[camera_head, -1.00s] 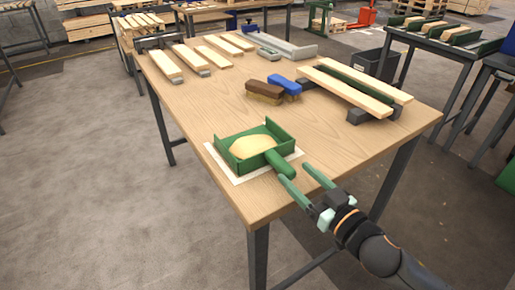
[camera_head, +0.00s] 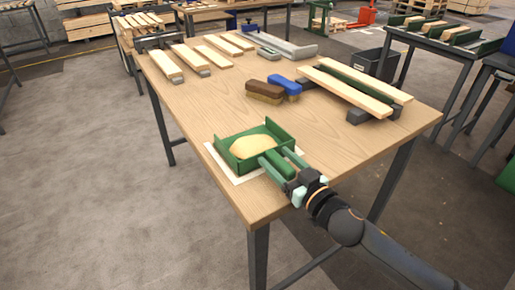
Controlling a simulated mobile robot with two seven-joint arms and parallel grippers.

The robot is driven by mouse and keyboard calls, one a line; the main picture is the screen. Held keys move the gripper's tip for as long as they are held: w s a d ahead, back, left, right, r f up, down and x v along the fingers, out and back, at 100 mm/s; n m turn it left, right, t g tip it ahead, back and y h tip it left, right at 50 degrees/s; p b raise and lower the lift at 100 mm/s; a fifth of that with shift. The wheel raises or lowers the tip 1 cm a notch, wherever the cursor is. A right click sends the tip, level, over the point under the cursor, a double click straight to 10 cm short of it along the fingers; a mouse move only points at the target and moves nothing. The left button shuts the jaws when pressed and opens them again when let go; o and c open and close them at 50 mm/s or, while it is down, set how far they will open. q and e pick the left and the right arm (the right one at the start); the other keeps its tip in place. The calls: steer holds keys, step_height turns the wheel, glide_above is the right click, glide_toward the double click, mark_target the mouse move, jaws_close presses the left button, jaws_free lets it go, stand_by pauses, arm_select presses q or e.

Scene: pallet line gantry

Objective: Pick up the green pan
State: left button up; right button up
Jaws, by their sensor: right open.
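The green pan (camera_head: 237,163) is a square dustpan-like tray with raised walls. It sits on a white sheet (camera_head: 222,172) at the near corner of the wooden table, with a pale tan heap (camera_head: 253,147) in it. Its green handle (camera_head: 283,167) points to the near right. Whether the fingers touch the handle cannot be told. My left gripper is not in view.
On the wooden table (camera_head: 200,110) lie a brown brush (camera_head: 264,91), a blue brush (camera_head: 286,86), and wooden slats (camera_head: 345,91) on dark blocks behind. More slats (camera_head: 190,60) lie at the far left. The tabletop left of the brushes is clear.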

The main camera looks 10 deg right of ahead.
jaws_close()
stand_by(0.5)
stand_by(0.8)
